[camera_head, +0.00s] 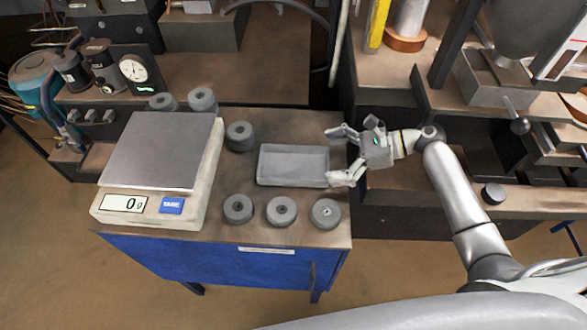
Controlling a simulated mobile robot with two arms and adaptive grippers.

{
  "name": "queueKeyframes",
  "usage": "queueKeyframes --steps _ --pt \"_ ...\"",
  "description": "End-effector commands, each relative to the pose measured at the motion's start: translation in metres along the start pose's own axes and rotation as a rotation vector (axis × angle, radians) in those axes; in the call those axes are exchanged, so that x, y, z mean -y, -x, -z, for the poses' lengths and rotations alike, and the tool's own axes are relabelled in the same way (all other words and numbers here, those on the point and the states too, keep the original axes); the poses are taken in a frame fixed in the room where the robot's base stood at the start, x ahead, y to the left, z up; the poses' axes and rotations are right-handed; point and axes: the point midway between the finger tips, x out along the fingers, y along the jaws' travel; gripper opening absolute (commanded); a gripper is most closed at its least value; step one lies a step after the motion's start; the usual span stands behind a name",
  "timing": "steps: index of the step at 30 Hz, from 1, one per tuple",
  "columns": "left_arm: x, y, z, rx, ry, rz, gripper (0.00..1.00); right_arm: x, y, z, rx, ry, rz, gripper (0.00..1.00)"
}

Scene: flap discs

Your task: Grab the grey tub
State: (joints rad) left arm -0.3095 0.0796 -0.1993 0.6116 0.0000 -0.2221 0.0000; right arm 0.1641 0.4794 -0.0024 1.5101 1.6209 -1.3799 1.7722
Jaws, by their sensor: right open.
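The grey tub (292,166) is a shallow rectangular tray on the brown top of a blue cabinet, near the middle of the view. My right gripper (338,156) comes in from the right. Its fingers are spread open and point left at the tub's right end, one beyond the far corner and one by the near right corner. Whether a finger touches the tub, I cannot tell. The tub looks empty. My left gripper is not in view.
Grey flap discs stand around the tub: three along the front (281,211), one at its left (240,136) and two farther back (202,100). A scale (160,150) reading 0 g stands left. Machinery (490,90) fills the right side.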

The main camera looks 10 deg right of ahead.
Motion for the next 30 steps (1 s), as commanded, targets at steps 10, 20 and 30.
queueKeyframes --steps 10,20,30 --pt "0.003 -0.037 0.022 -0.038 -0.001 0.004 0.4 -0.001 -0.038 0.003 0.001 0.002 -0.001 1.0" --pt "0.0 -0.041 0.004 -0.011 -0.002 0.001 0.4 -0.002 -0.048 0.0 -0.001 -0.001 0.0 1.0" --pt "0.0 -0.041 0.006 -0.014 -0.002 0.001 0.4 -0.002 -0.047 0.0 -0.001 -0.001 0.0 0.69"
